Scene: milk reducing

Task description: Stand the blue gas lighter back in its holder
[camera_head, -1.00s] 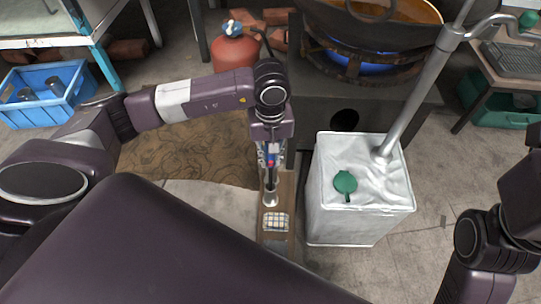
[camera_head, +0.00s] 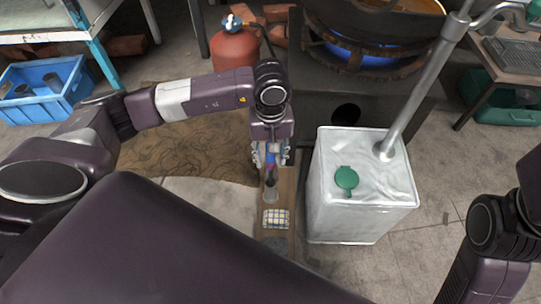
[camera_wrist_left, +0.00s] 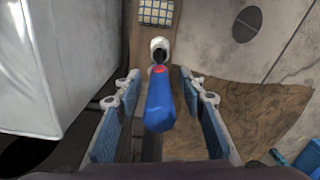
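The blue gas lighter (camera_head: 271,158) has a blue handle with a red part and a dark lower end. It is between the spread fingers of my left gripper (camera_head: 270,152), handle up, with its lower end at the mouth of a small metal cup-like holder (camera_head: 271,194). In the left wrist view the blue handle (camera_wrist_left: 160,105) has gaps to both fingers of the open gripper (camera_wrist_left: 158,100). The pale rim of the holder (camera_wrist_left: 159,43) shows just beyond the lighter. How deep the lighter sits is hard to tell. My right gripper is out of view.
The holder stands on a narrow wooden board (camera_head: 283,185) with a checked cloth (camera_head: 275,219). A tall metal can (camera_head: 345,215) with a green cap stands close right. Behind are a red gas cylinder (camera_head: 235,50) and a lit burner under a wok (camera_head: 370,50).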

